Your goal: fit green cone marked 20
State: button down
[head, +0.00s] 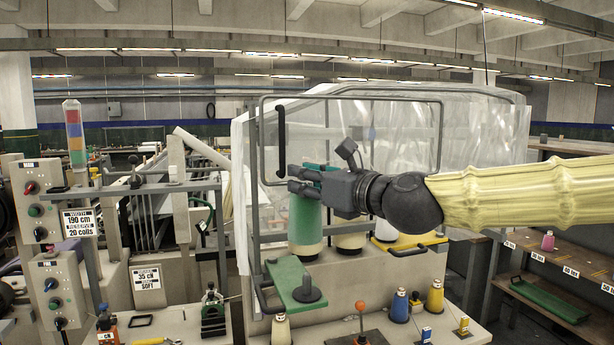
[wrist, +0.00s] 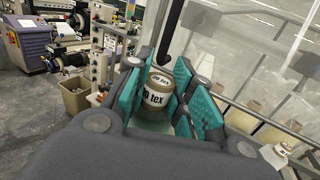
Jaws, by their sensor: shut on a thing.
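The green cone (head: 306,225), with a cream lower band, hangs upright below my gripper (head: 303,181) in the head view. In the wrist view the cone's tan top (wrist: 159,92) shows a label ending in "0 tex"; its first digit is unclear. The teal pads of my gripper (wrist: 160,82) close around this top, so my gripper is shut on the cone. A green holder plate (head: 285,277) with a dark upright peg (head: 308,284) lies below and in front of the cone. I cannot tell whether the cone's base touches anything.
Another cone (head: 350,243) and a white cone (head: 386,231) stand behind, near a yellow holder (head: 415,243). Small blue (head: 399,306) and yellow (head: 435,296) spools stand on the front ledge.

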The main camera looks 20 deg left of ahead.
jog(key=shift+d, duration=0.15)
jog(key=shift+s+d+f+b, duration=0.1)
jog(key=shift+s+f+b, duration=0.05)
jog(key=shift+f+b, duration=0.45)
jog(key=b, duration=0.4)
send_over(317, 240)
jog(key=x, duration=0.3)
jog(key=shift+d+f, duration=0.2)
jog(key=shift+f, duration=2.25)
jog(key=shift+f+b, duration=2.45)
jog(key=shift+f, duration=0.15)
jog(key=c, duration=1.2)
grip_release()
jog(key=shift+o, duration=0.2)
jog(key=shift+d, duration=0.1)
jog(key=v, duration=1.2)
